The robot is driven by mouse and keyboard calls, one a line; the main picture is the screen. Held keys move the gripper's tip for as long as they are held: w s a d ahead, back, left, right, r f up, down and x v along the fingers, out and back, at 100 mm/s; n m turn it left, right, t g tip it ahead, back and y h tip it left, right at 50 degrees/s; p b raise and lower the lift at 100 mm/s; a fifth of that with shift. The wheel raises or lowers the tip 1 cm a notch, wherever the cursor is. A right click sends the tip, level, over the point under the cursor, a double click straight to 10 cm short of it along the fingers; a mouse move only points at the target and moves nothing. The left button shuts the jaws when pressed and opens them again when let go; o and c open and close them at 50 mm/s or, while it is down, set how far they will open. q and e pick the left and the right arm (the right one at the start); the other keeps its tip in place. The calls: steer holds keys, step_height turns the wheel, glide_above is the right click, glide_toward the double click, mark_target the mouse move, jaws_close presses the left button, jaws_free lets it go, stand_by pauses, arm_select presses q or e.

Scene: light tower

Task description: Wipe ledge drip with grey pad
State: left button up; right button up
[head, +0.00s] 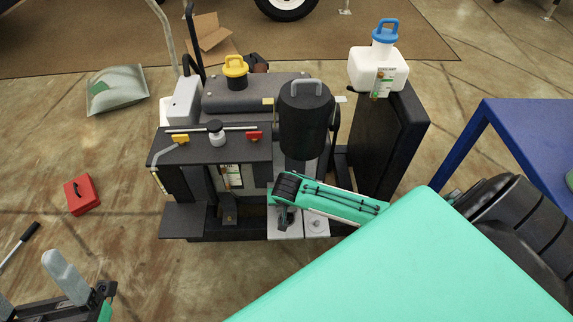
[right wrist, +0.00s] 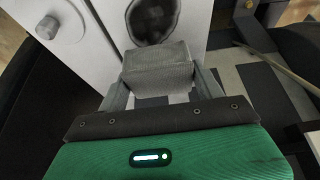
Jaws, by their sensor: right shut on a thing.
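My right gripper (right wrist: 157,88) is shut on the grey pad (right wrist: 158,66), a block held between its two fingers in the right wrist view. A dark round drip (right wrist: 153,18) lies on the pale ledge (right wrist: 105,22), just beyond the pad. I cannot tell whether the pad touches the drip's near edge. In the head view my right gripper (head: 285,222) is low over the pale ledge (head: 316,226) at the machine's front; the pad is hard to make out there. My left gripper (head: 38,290) is at the lower left, open and empty, well away from the machine.
A blue-capped white jug (head: 378,70) stands on a dark cabinet. A red box (head: 82,194) sits on open floor at left. A blue table (head: 535,140) is at right.

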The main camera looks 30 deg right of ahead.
steer(key=shift+f, duration=0.95)
